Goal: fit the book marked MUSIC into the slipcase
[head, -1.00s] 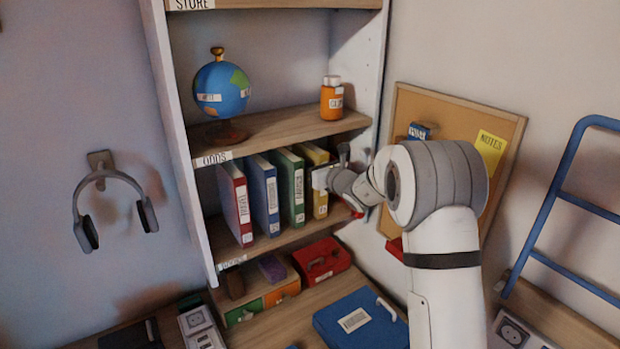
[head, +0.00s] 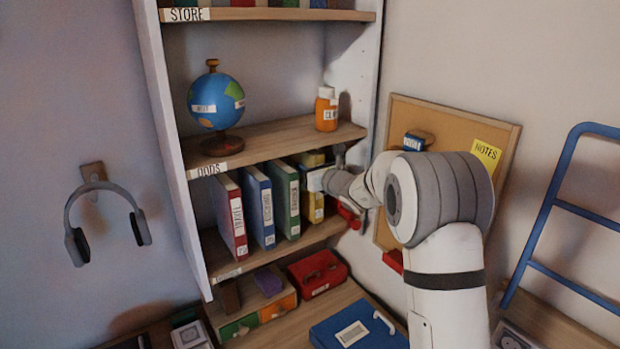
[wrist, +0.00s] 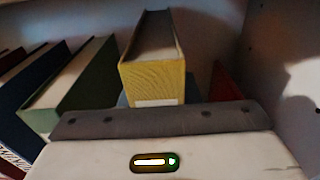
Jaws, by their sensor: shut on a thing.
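A yellow book (head: 317,208) stands upright on the middle shelf, to the right of the green book (head: 286,200). My gripper (head: 322,179) is shut on the yellow book at its front, and hides part of its label. I cannot read whether that label says MUSIC. In the wrist view the top of the yellow book (wrist: 156,76) rises beyond my gripper (wrist: 152,122), with a bluish surface low beside it. I cannot pick out the slipcase for sure; the lower part of the book is hidden there.
A blue book (head: 259,207) and a red book (head: 231,215) stand left of the green one. The shelf's right side wall is close. A globe (head: 217,100) and an orange bottle (head: 327,110) are above. A red box (head: 318,272) is below.

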